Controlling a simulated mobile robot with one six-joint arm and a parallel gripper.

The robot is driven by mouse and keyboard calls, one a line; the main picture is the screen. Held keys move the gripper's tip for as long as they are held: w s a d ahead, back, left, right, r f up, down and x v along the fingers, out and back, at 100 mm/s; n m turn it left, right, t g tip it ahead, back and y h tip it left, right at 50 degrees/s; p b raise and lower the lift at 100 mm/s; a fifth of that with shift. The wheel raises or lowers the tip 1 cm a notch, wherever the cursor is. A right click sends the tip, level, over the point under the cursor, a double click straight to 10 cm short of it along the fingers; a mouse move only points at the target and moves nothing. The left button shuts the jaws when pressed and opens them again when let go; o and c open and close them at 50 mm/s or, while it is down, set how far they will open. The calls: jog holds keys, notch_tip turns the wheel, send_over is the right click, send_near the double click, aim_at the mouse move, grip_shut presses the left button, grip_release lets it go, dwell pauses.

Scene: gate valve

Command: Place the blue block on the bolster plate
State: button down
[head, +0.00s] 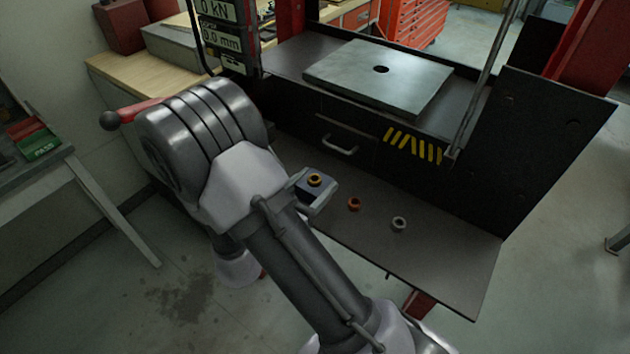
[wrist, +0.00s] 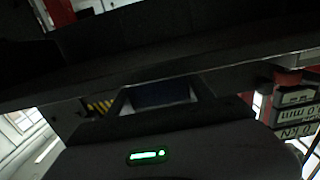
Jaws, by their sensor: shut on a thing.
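In the wrist view the block (wrist: 160,94) is a dark blue patch between the fingers. I cannot tell the gap between block and shelf. The bolster plate (head: 420,92) is a flat grey slab with a round central hole, on the press bed above and behind the gripper. Its top is bare.
A copper ring (head: 354,203) and a grey ring (head: 399,223) stand on the lower shelf (head: 440,262). A drawer front with a handle (head: 338,144) lies between shelf and bed. A thin rod (head: 487,75) and dark side panel (head: 540,150) stand to the right; display boxes (head: 220,40) to the left.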

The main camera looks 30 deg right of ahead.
jog(key=shift+c, duration=2)
grip_release()
